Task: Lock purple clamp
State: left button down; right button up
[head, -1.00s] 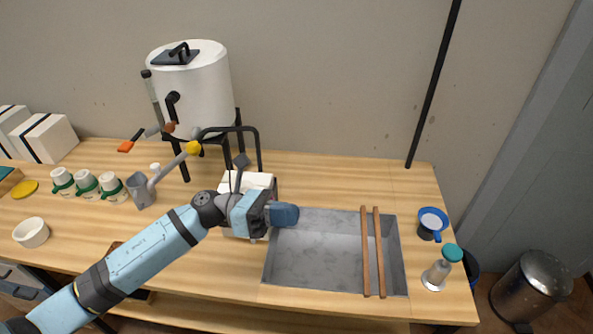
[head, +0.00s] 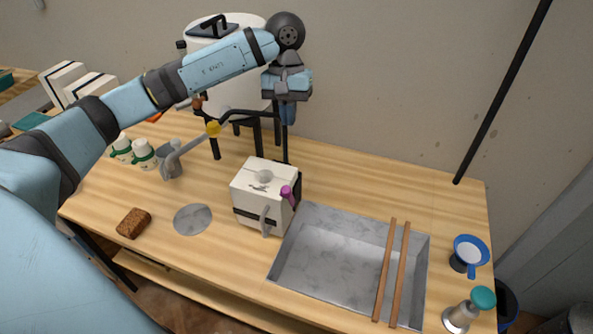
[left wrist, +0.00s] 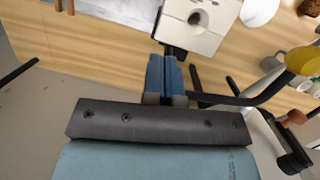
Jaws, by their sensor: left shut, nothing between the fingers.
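The purple clamp (head: 287,193) sits at the top right edge of a white block-shaped mould (head: 258,190), its short purple handle tilted upward. A grey lever (head: 265,218) shows on the mould's front face, with a dark strap around the block. My left gripper (head: 289,118) is shut and empty, pointing down behind and above the mould, apart from the clamp. In the left wrist view, the closed blue fingers (left wrist: 165,78) show close below the mould's top (left wrist: 200,25) with its round pour hole. The purple clamp is not visible there. My right gripper is not in view.
A metal tray (head: 273,270) with two wooden sticks (head: 385,270) lies right of the mould. A white tank (head: 222,85) on a black stand and a pipe with a yellow knob (head: 213,128) stand behind. A sponge (head: 134,223) and grey disc (head: 193,219) lie left.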

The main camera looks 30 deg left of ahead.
pick_arm(q)
jog(key=shift+s, duration=0.15)
jog(key=p, duration=0.3)
send_near(288, 196)
jog(key=w+f, duration=0.1)
jog(key=w+a+f, duration=0.1)
jog(key=w, duration=0.1)
jog(key=shift+f, duration=0.1)
jog(key=s+f, duration=0.1)
jog(key=s+d+f+p, duration=0.1)
jog(key=s, duration=0.1)
jog(key=shift+d+f, duration=0.15)
jog(key=shift+d, duration=0.05)
